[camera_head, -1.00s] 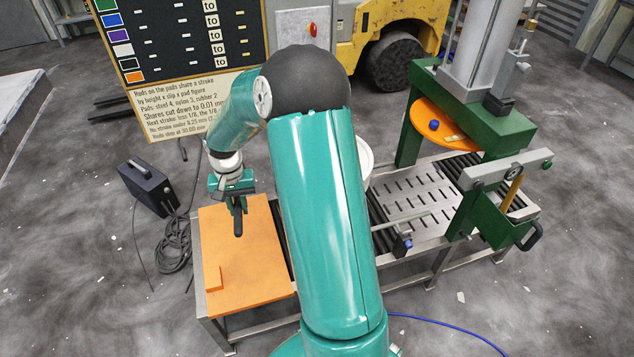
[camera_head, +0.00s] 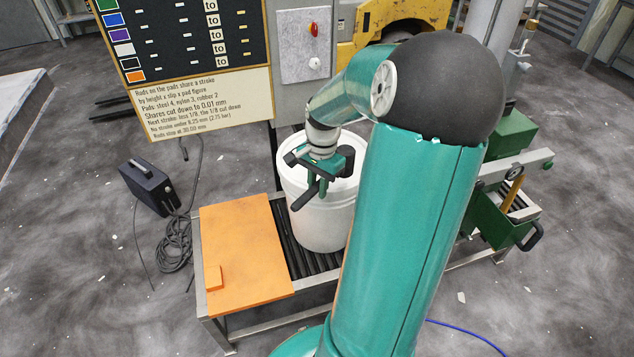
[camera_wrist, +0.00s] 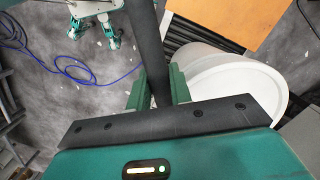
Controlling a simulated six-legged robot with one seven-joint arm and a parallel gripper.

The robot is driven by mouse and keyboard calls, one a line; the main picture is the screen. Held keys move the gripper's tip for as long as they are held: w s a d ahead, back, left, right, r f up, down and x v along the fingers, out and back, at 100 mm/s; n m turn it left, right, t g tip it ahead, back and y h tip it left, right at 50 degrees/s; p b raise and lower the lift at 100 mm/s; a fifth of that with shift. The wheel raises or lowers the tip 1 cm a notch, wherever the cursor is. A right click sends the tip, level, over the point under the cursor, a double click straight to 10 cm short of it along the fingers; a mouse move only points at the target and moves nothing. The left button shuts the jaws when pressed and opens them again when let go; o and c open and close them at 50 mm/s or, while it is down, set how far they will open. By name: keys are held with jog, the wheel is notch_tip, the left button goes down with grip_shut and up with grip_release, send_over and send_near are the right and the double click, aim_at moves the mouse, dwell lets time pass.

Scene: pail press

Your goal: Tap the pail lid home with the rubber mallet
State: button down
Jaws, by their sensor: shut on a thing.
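The white pail (camera_head: 322,228) stands upright on the rollers, right of the orange board. Its round white lid (camera_wrist: 240,95) shows on top in the wrist view; I cannot tell how evenly it sits. In the wrist view the bar (camera_wrist: 145,40) runs between the two green fingers (camera_wrist: 160,90). The mallet's head cannot be made out clearly.
The orange board (camera_head: 240,255) with a small block lies left of the pail, over the roller table (camera_head: 290,245). The green press (camera_head: 512,135) stands at the right, partly behind my arm. A grey control box (camera_head: 305,45) stands behind the pail.

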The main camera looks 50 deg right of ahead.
jog(key=shift+f, duration=1.65)
jog(key=shift+r, duration=0.1)
jog(key=shift+a+r, duration=0.1)
jog(key=shift+r, duration=0.45)
jog(key=shift+f, duration=0.1)
